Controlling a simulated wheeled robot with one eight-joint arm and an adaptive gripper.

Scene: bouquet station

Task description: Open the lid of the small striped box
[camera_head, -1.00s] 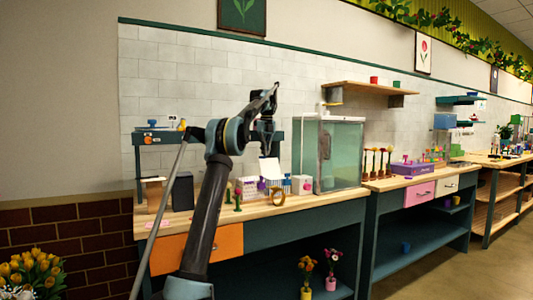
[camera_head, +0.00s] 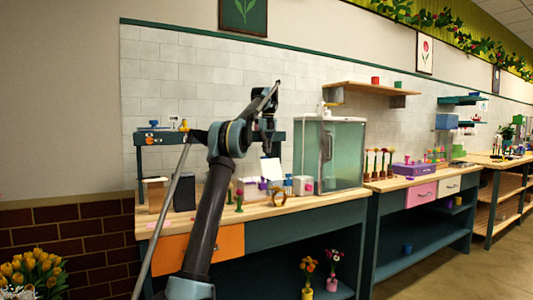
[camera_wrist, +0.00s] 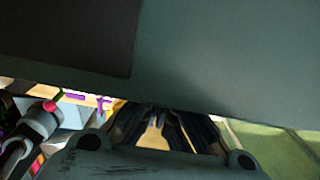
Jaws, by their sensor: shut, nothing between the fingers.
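In the head view, my gripper (camera_head: 268,147) hangs at the end of my raised arm, above the back of the left workbench. It is small and dark there. In the wrist view, its dark fingers (camera_wrist: 155,130) are together, with nothing seen between them. I cannot pick out the small striped box for sure. A small pale box (camera_head: 247,187) stands on the left bench, partly behind my arm, and its pattern is too small to read. A white upright panel (camera_head: 271,169) shows just below my gripper. I cannot tell what it belongs to.
A glass-fronted cabinet (camera_head: 330,153) stands right of my gripper. A white box with a pink knob (camera_head: 303,186) and a brown ring (camera_head: 278,197) are on the bench. A dark block (camera_head: 184,192) stands at the left. A large dark surface (camera_wrist: 220,60) fills the wrist view's top.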

